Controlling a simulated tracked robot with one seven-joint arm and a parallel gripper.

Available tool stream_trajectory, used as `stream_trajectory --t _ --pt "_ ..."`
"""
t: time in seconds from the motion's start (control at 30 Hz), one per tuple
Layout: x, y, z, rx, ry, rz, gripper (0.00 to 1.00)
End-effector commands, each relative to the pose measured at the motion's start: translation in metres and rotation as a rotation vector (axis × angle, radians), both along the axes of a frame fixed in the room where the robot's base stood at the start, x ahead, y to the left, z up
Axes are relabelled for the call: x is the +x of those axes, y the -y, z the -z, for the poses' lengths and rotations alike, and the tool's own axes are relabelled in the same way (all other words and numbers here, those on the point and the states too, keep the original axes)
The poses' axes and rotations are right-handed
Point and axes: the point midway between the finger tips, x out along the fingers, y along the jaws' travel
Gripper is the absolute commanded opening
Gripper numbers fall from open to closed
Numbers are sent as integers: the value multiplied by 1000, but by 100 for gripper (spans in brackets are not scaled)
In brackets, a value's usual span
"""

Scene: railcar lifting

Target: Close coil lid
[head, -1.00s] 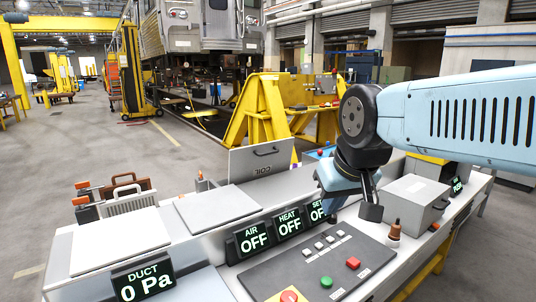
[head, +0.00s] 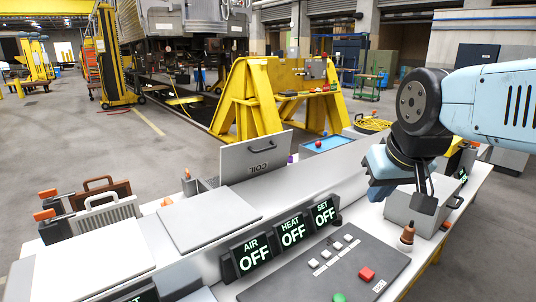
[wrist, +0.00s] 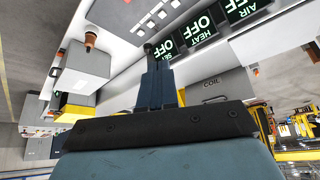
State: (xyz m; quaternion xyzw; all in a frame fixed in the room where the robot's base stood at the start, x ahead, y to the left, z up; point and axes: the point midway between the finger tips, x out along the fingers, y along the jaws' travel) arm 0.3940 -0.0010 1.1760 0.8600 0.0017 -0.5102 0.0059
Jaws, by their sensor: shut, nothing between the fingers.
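The coil lid (head: 242,163) is a grey panel marked COIL with a dark handle. It stands raised, nearly upright, at the bench's far side, left of centre in the head view. In the wrist view, the COIL panel (wrist: 207,84) shows right of the fingers. My gripper (head: 424,203) is shut and empty, pointing down over the bench's right part, well to the right of the lid and apart from it. Its closed fingers also show in the wrist view (wrist: 151,52).
AIR, HEAT and SET displays (head: 292,232) read OFF. A grey button panel (head: 330,272) lies in front. A grey box (head: 400,208) and brown-tipped bottle (head: 407,236) stand near my gripper. A flat grey lid (head: 208,218) lies left of the coil lid.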

Motion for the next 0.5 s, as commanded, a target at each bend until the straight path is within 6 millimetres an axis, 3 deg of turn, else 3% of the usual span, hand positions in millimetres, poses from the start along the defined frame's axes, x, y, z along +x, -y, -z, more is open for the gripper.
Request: stream_trajectory --t 0.17,0.5 --pt "34 19 3 -70 59 -70 0" --pt "145 31 11 -354 283 -368 0"
